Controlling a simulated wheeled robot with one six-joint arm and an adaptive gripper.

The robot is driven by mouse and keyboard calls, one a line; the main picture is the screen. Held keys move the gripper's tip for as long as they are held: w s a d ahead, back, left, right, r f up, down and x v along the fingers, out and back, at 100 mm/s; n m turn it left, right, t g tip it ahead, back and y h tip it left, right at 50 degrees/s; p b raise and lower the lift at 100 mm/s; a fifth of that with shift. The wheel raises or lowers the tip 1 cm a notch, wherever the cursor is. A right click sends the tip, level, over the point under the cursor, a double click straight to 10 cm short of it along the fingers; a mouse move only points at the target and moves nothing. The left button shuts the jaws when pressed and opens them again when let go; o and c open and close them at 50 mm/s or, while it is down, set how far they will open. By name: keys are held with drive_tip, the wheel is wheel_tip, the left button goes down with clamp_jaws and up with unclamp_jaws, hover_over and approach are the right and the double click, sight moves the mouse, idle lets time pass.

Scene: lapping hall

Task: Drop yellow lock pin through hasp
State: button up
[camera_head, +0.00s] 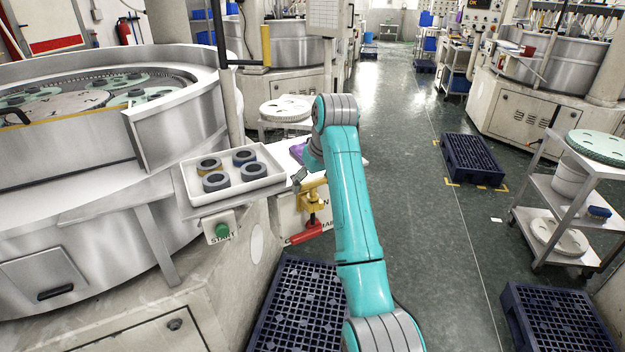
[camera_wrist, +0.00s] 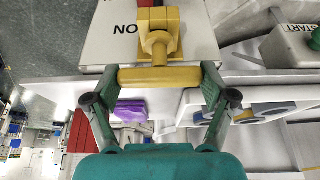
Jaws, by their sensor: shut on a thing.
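The yellow lock pin (camera_wrist: 158,76) has a crossbar, and my gripper (camera_wrist: 160,78) is shut on it, one finger at each end. Its shaft (camera_wrist: 158,45) points away from my gripper, towards the yellow hasp (camera_wrist: 163,17) on a white switch panel. The pin's shaft overlaps the hasp in the wrist view; I cannot tell how deep it sits. In the head view the pin (camera_head: 313,184) is upright just over the hasp (camera_head: 311,202), above the red handle (camera_head: 306,232). My gripper (camera_head: 301,180) is partly hidden by my arm.
A white tray (camera_head: 188,178) with several grey rings stands left of the panel, above a green START button (camera_head: 222,230). A purple thing (camera_wrist: 130,110) lies behind the fingers. Dark blue pallets (camera_head: 290,315) lie on the floor below.

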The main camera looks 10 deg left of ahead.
drive_tip(key=shift+f, duration=0.35)
drive_tip(key=o, duration=1.1)
wheel_tip(320, 180, up, 10)
drive_tip(key=shift+s, duration=0.1)
